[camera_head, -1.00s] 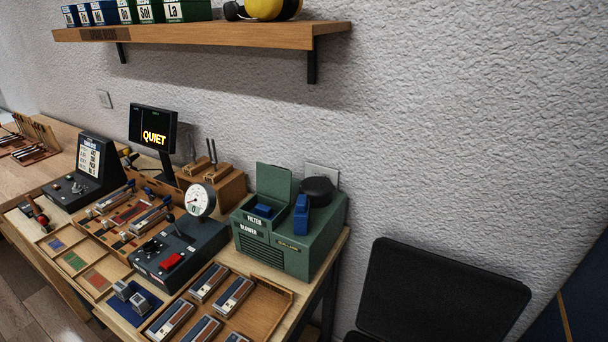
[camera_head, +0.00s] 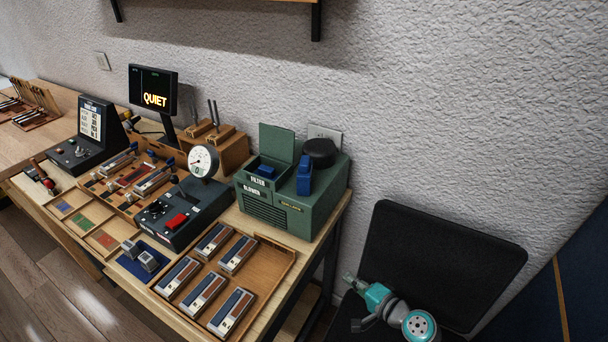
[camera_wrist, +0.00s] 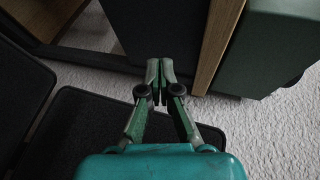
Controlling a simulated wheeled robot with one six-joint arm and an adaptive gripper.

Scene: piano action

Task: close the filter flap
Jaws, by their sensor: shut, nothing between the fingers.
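The green filter blower box (camera_head: 290,205) stands at the right end of the workbench, with "FILTER" and "BLOWER" labels on its front. Its green filter flap (camera_head: 277,143) stands upright, open, at the back of the filter opening. A blue piece (camera_head: 265,171) sits in the opening below the flap. My gripper (camera_wrist: 160,67) is shut and empty in the wrist view, with the bench side and a green box face beyond it. In the head view my teal arm (camera_head: 385,305) is at the lower right, low and apart from the blower.
A blue handle (camera_head: 304,178) and a black round cap (camera_head: 320,153) are on the blower's right part. A wooden tray (camera_head: 275,266) with several striped blocks lies in front. A gauge (camera_head: 203,161) stands left. A black panel (camera_head: 440,260) stands right of the bench.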

